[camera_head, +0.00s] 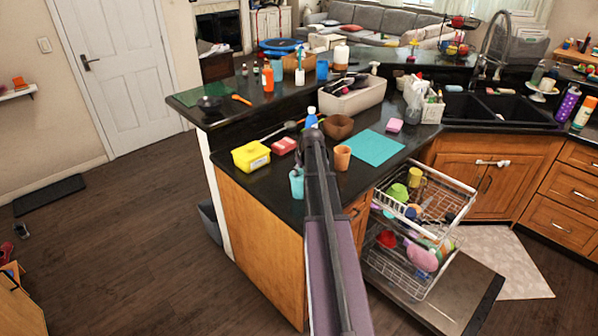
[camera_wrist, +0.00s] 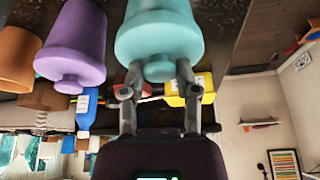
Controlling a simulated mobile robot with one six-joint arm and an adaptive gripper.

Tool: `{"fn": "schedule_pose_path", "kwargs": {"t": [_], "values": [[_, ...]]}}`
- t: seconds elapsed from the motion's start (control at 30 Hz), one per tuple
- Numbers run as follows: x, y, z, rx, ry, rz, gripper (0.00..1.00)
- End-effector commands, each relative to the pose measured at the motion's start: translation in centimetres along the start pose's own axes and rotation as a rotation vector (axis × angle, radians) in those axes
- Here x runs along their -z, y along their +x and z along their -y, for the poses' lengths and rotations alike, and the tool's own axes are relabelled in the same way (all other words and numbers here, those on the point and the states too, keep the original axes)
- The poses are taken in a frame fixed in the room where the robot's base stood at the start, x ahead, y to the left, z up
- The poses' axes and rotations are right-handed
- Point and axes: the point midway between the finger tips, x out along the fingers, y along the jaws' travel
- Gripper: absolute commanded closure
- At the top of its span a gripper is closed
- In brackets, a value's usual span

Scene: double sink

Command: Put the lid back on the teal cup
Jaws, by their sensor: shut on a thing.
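The teal cup (camera_head: 297,183) stands upright on the black counter near its front edge, just left of my arm. In the wrist view, which looks upside down, the teal cup (camera_wrist: 160,25) carries a teal lid (camera_wrist: 160,50) with a small knob at its mouth. My gripper (camera_wrist: 159,70) is shut on the lid's knob, one finger on each side. I see no clear gap between lid and cup, but cannot tell if it is fully seated. My arm hides the gripper in the head view.
A purple cup (camera_wrist: 75,40) with a knobbed lid stands close beside the teal cup. Beyond it is an orange cup (camera_head: 342,158). A yellow box (camera_head: 251,156) and a red block (camera_head: 284,146) lie to the left. An open dishwasher rack (camera_head: 440,190) juts out at right.

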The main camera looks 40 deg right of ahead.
Motion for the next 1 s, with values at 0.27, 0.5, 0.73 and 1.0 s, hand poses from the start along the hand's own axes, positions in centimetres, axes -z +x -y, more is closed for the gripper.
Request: {"fn": "schedule_pose_path", "kwargs": {"t": [0.27,0.5,0.73,1.0], "values": [[0.0,0.04,0.02,0.0,0.0,0.0,0.84],[0.0,0.04,0.02,0.0,0.0,0.0,0.27],[0.0,0.04,0.03,0.0,0.0,0.0,0.19],[0.0,0.04,0.03,0.0,0.0,0.0,0.0]]}}
